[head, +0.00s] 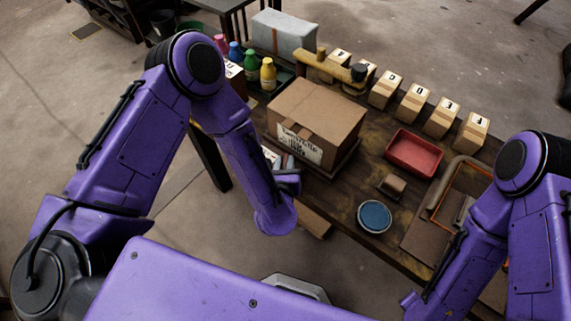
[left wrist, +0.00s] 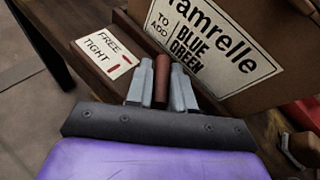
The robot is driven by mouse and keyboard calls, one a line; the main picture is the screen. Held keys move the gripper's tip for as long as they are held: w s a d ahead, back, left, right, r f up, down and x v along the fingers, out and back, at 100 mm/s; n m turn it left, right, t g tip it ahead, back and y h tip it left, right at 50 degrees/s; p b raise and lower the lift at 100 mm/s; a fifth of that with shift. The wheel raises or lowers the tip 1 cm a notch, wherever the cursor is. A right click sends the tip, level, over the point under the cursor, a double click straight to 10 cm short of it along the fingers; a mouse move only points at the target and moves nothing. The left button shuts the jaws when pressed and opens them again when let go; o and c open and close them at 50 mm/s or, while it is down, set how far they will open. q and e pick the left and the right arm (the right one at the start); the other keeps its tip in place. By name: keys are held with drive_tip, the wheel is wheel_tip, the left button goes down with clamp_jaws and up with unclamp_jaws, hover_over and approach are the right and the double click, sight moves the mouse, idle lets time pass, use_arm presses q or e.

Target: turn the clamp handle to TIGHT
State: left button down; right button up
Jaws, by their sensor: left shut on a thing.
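The clamp handle (left wrist: 162,82) is a reddish-brown bar in the left wrist view. The two grey fingers of my left gripper (left wrist: 161,84) are shut on it, one on each side. The gripper (head: 283,162) also shows in the head view, at the table's front edge beside the cardboard box. A white label (left wrist: 104,53) left of the handle reads FREE and TIGHT, each with a red mark. The handle points up, roughly upright in the wrist view. The clamp's body is hidden behind the fingers. My right arm shows at the right, but its gripper is not in view.
A cardboard box (head: 316,113) with a printed label stands right behind the handle. Several coloured bottles (head: 268,74), lettered wooden blocks (head: 412,103), a red tray (head: 414,153), a small brown block (head: 392,186) and a blue round dish (head: 374,216) occupy the table.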

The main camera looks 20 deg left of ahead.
use_arm(q)
drive_tip(key=m+h, duration=0.1)
drive_tip(key=h, duration=0.1)
drive_tip(key=m+h+b, duration=0.1)
drive_tip(key=m+h, duration=0.1)
drive_tip(key=shift+w+a+m, duration=0.1)
drive_tip(key=shift+a+m, duration=0.1)
drive_tip(key=shift+m, duration=0.1)
drive_tip(key=shift+r+m+g+h, duration=0.15)
drive_tip(key=shift+m+g+h, duration=0.35)
drive_tip(key=shift+m+h, duration=1.4)
drive_tip(key=shift+h, duration=0.3)
drive_tip(key=c, duration=1)
unclamp_jaws()
drive_tip(key=shift+c, duration=0.2)
